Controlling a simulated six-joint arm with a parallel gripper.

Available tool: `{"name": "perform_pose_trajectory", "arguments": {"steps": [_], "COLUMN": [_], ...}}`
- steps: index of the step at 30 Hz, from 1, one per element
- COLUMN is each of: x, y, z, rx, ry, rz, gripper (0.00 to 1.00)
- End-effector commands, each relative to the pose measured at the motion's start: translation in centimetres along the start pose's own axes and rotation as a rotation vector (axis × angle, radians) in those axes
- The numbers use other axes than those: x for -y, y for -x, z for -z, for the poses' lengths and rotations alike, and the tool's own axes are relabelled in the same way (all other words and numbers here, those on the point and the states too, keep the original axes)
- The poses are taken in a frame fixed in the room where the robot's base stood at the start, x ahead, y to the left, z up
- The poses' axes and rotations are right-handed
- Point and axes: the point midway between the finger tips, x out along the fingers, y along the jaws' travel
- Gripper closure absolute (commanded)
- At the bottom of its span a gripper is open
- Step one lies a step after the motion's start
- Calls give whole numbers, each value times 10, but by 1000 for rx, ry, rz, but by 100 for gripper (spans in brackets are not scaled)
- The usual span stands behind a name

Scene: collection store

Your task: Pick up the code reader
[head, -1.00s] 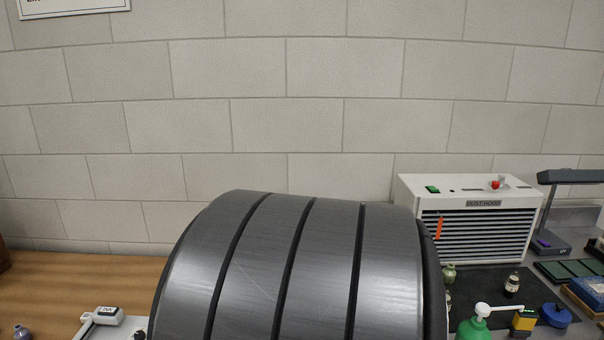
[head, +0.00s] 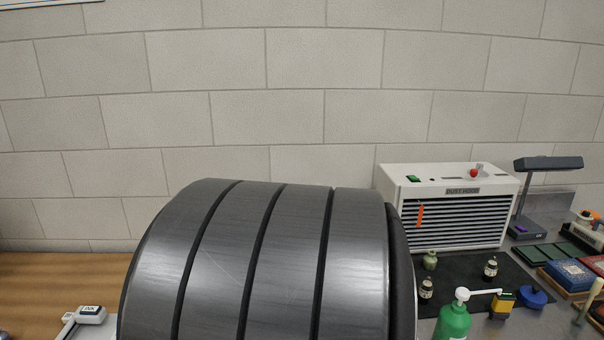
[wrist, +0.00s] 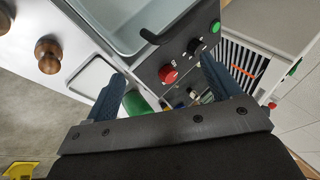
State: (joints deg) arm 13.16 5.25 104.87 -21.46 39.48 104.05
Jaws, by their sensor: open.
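No thing in view is clearly the code reader. A small yellow and black device (head: 502,305) on the bench at the right in the head view may be it, but it is too small to tell. It stands beside the green pump bottle and a blue round item. My gripper (wrist: 162,70) shows in the wrist view with its two dark blue fingers wide apart. It is open and holds nothing. A control panel with a red knob shows beyond the fingers. The gripper is not visible in the head view, where my large grey arm part hides the middle of the bench.
A white dust hood (head: 450,210) stands at the back right, beside a dark lamp (head: 540,165). Small bottles (head: 490,268), the green pump bottle (head: 453,322), the blue item (head: 533,297) and boxes (head: 572,273) crowd the right. In the wrist view, a basin (wrist: 125,30) sits near the fingers.

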Motion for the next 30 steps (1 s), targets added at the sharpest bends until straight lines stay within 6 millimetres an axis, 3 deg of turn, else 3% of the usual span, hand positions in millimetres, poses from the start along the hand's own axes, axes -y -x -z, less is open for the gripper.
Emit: {"name": "perform_pose_trajectory", "arguments": {"steps": [1,4,5,13,17,20,25,30], "x": [0,0,0,1,11,26,48,48], "y": [0,0,0,-1,-9,-25,-61,-92], "z": [0,0,0,1,19,52,140,232], "rx": [0,0,0,-2,-26,-66,-132,-155], "ry": [0,0,0,0,9,28,74,115], "rz": [0,0,0,-2,-29,-85,-230,-382], "gripper": [28,47,49,49,49,49,49,49]}}
